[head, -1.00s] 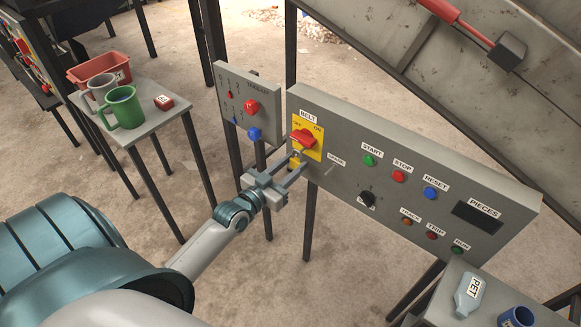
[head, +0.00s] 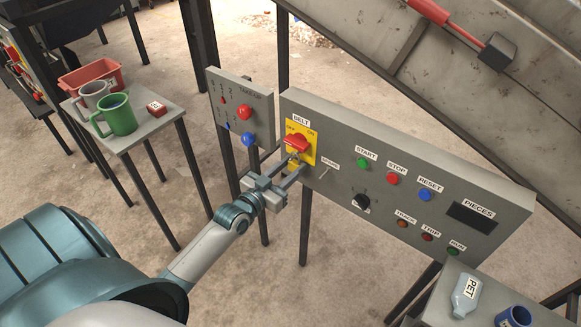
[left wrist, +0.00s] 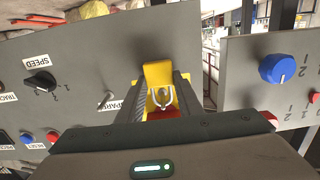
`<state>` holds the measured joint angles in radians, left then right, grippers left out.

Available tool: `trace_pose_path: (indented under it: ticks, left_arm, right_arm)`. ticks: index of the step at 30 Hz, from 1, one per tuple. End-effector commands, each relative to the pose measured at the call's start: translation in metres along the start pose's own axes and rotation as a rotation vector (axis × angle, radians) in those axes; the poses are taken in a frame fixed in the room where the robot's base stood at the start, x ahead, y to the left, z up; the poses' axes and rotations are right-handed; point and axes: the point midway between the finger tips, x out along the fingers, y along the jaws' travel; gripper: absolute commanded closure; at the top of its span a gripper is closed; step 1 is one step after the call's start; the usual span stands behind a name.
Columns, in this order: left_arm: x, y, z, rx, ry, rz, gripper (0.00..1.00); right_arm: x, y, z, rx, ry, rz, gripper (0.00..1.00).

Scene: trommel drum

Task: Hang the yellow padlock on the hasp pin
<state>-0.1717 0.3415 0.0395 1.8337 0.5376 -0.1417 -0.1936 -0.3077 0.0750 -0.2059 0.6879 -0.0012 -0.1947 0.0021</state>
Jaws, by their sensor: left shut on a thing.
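My left gripper (head: 292,163) is shut on the yellow padlock, just below the red belt switch (head: 296,142) on its yellow plate (head: 312,152). In the left wrist view the padlock's yellow body (left wrist: 158,74) sits between the fingers (left wrist: 158,92). Its silver shackle (left wrist: 163,97) points toward the red switch handle (left wrist: 168,112). In the head view the fingers mostly cover the padlock. I cannot make out the hasp pin clearly, nor whether the shackle touches it. My right gripper is not in view.
The grey belt panel (head: 400,190) has several buttons and a black knob (head: 361,201); a small lever (head: 323,172) is close right of my gripper. A smaller panel (head: 229,120) stands at its left. A side table (head: 150,125) holds mugs and a red bin (head: 90,79).

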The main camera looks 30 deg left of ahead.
Motion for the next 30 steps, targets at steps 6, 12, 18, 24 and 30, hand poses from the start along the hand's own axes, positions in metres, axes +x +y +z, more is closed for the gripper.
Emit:
trace_pose_path:
  ticks: [6,12,18,24,30]
  left_arm:
    - [0.0,0.0,-0.001,0.0,0.001,0.0,0.93]
    - [0.0,0.0,-0.001,0.0,0.001,0.0,0.53]
    - [0.0,0.0,-0.001,0.0,0.001,0.0,0.46]
    - [-0.001,0.0,0.0,-0.001,-0.001,0.0,0.46]
    - [-0.012,0.0,0.002,-0.001,-0.002,0.0,0.46]
  right_arm:
    - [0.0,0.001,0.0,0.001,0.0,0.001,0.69]
    - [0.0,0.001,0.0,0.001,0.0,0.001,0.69]
    - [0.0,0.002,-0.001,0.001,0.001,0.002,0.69]
    - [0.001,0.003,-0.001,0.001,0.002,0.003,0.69]
    - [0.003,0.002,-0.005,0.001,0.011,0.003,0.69]
